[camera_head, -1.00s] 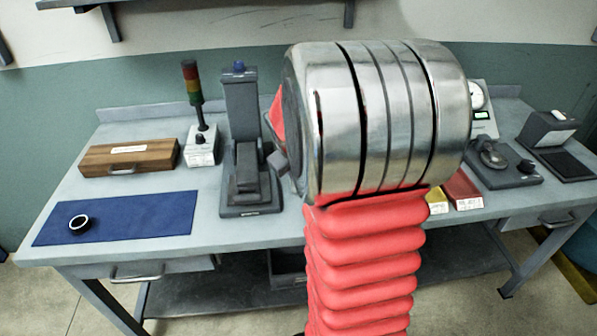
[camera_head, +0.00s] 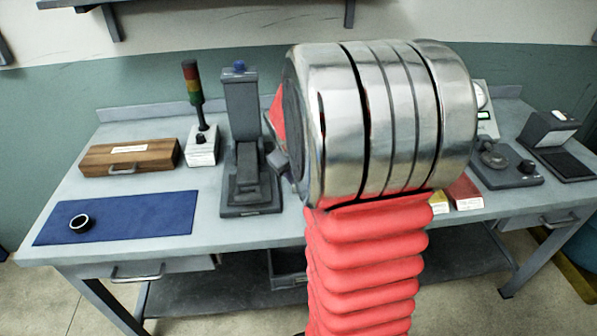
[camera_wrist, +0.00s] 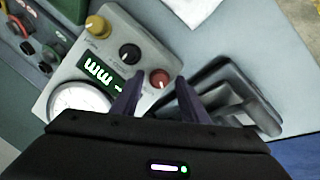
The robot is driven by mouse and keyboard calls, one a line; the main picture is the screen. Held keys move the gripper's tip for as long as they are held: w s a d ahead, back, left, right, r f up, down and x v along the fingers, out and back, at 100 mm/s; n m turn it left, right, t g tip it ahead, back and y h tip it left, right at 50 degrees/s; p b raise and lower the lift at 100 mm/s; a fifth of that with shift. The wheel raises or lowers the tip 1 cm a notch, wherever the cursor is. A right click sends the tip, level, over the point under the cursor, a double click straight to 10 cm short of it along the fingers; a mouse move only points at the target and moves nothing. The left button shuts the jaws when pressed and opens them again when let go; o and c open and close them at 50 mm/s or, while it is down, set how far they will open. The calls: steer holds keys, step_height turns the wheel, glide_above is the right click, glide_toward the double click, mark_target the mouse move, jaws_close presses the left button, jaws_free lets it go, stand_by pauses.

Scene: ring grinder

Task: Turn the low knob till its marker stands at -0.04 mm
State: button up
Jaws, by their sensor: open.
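In the wrist view a light grey gauge unit (camera_wrist: 120,25) carries a yellow knob (camera_wrist: 96,26), a black knob (camera_wrist: 130,54) and a red knob (camera_wrist: 160,78) in a slanting row. Their labels and markers are too small to read, so I cannot tell which is the low knob. A lit display (camera_wrist: 102,74) and a round white dial (camera_wrist: 82,106) sit beside them. My gripper (camera_wrist: 156,95) is open, its two dark fingers on either side of the red knob in the picture. Contact is not visible. In the head view my arm hides the gripper and most of the unit (camera_head: 487,120).
A dark stepped fixture (camera_wrist: 235,95) lies close to the right finger in the wrist view. A dark panel with knobs (camera_wrist: 35,45) is at upper left. In the head view the bench holds a wooden box (camera_head: 130,157), a blue mat (camera_head: 150,215) with a ring (camera_head: 80,222), and a signal tower (camera_head: 194,90).

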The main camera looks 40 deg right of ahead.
steer(key=v, duration=1.3)
steer(key=shift+a+r, duration=0.1)
steer(key=s+a+t+y, duration=0.1)
steer(key=s+a, duration=0.5)
steer(key=a, duration=0.7)
steer(key=s+a+t+y, duration=0.1)
steer(key=s+a+y, duration=0.2)
steer(key=s+a, duration=0.4)
steer(key=a+f, duration=0.1)
steer(key=a, duration=0.5)
steer(key=shift+a+n, duration=0.2)
steer(key=shift+n, duration=0.2)
